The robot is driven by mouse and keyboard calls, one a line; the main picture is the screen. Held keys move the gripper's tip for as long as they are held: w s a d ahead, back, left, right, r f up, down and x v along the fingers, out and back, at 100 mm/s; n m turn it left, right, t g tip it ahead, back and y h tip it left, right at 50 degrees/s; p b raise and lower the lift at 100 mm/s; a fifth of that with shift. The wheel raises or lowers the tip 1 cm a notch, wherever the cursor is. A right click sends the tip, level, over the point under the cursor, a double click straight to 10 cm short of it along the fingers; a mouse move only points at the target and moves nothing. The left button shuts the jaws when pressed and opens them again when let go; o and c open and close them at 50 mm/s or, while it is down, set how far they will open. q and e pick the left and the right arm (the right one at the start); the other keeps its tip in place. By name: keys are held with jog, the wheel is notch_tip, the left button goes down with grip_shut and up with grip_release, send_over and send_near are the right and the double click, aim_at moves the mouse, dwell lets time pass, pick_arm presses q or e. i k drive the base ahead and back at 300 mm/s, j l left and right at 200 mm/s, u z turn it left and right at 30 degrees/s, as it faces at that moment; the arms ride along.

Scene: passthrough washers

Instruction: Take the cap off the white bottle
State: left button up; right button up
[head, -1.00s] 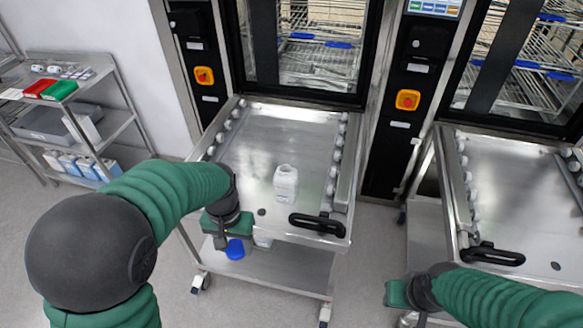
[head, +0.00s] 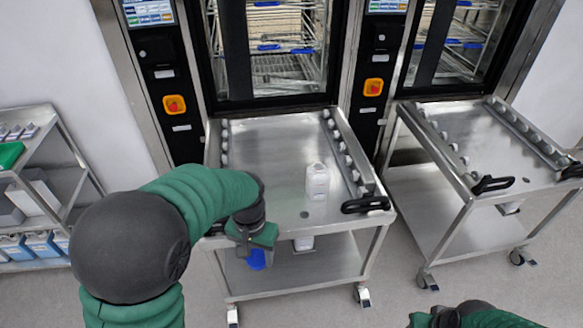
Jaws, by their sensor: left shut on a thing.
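The white bottle (head: 317,184) stands upright on the top of the left steel cart (head: 265,150). Its neck shows white, with no cap on it. My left gripper (head: 253,246) is left of the bottle and nearer me, by the cart's front edge. It is shut on a blue cap (head: 257,260), which shows below the jaws, apart from the bottle. My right gripper (head: 440,317) is at the bottom edge, mostly cut off, so its jaws cannot be made out.
The left cart has a black handle (head: 366,204) and rails with rollers. A white object (head: 303,243) shows at its lower shelf. A second cart (head: 440,190) stands to the right. Washers with glass doors stand behind. A shelf rack (head: 62,187) is at the left. Floor is clear between the carts.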

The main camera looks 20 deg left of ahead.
aim_at(318, 176)
jog(key=k+j+z, duration=0.1)
jog(key=j+z, duration=0.15)
jog(key=j, duration=0.25)
jog(key=k+j+z, duration=0.2)
jog(key=j, duration=0.25)
jog(key=k+j+z, duration=0.1)
jog(key=j+z, duration=0.15)
jog(key=j, duration=0.2)
jog(key=k+j+z, duration=0.25)
jog(key=j, duration=0.15)
jog(key=k+j+z, duration=0.2)
jog(key=j+z, duration=0.2)
jog(key=j, duration=0.3)
jog(key=j+z, duration=0.25)
jog(key=j, duration=0.3)
jog(key=j+z, duration=0.2)
jog(key=j, duration=0.3)
jog(key=j+z, duration=0.25)
jog(key=j, duration=0.25)
jog(key=k+j+z, duration=0.2)
jog(key=j, duration=0.3)
jog(key=k+j+z, duration=0.1)
jog(key=j+z, duration=0.15)
jog(key=j, duration=0.2)
jog(key=j+z, duration=0.3)
jog(key=j, duration=0.35)
jog(key=j+z, duration=0.3)
jog(key=j, duration=0.35)
